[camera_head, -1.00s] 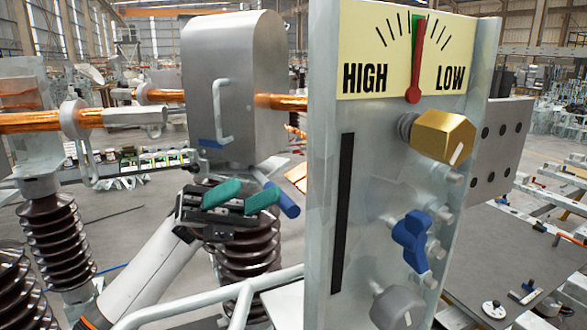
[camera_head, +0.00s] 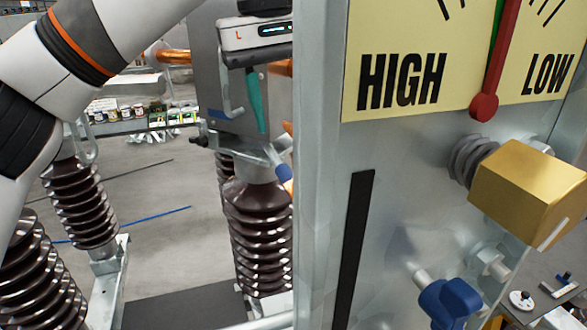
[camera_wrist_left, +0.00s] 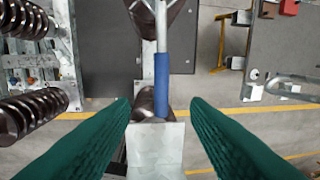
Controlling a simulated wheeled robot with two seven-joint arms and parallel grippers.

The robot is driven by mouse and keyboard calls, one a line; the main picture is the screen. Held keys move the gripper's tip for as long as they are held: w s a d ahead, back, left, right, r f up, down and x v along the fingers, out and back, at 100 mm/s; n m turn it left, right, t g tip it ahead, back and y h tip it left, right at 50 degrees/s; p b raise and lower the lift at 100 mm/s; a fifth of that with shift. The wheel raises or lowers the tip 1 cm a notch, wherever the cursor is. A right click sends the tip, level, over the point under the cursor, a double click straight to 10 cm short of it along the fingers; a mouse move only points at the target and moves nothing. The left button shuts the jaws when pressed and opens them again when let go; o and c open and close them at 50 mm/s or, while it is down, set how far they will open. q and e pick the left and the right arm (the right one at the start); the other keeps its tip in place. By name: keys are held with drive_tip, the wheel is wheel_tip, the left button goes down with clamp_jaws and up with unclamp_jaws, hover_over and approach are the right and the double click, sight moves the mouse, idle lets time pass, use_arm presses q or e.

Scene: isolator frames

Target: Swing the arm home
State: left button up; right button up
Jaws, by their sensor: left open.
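The blue-gripped handle (camera_head: 286,174) of the isolator's arm sticks out below the grey metal housing (camera_head: 190,80), partly hidden by the gauge panel's edge. In the left wrist view its blue sleeve (camera_wrist_left: 162,85) runs up and down the picture, between the two fingers as seen from above. My left gripper (camera_head: 259,122) points down in front of the housing, with its teal fingers just above the handle. In the wrist view the fingers (camera_wrist_left: 160,101) are wide apart and hold nothing. I cannot tell how far above the handle they are. My right gripper is out of view.
A tall metal panel (camera_head: 320,170) stands close at the right, with a HIGH/LOW gauge (camera_head: 405,70), a brass block (camera_head: 525,185) and a blue knob (camera_head: 450,300). Brown ribbed insulators (camera_head: 262,230) stand below and at the left. Open floor (camera_head: 150,230) lies between.

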sight(290, 172)
use_arm(q)
drive_tip(key=f, duration=0.3)
drive_tip(key=f+p, duration=0.1)
drive_tip(key=f, duration=0.2)
drive_tip(key=d+f, duration=0.1)
drive_tip(key=f, duration=0.2)
drive_tip(key=shift+w+p, duration=0.4)
drive_tip(key=shift+s+f, duration=0.1)
drive_tip(key=shift+f, duration=0.5)
drive_tip(key=shift+d, duration=0.1)
clamp_jaws()
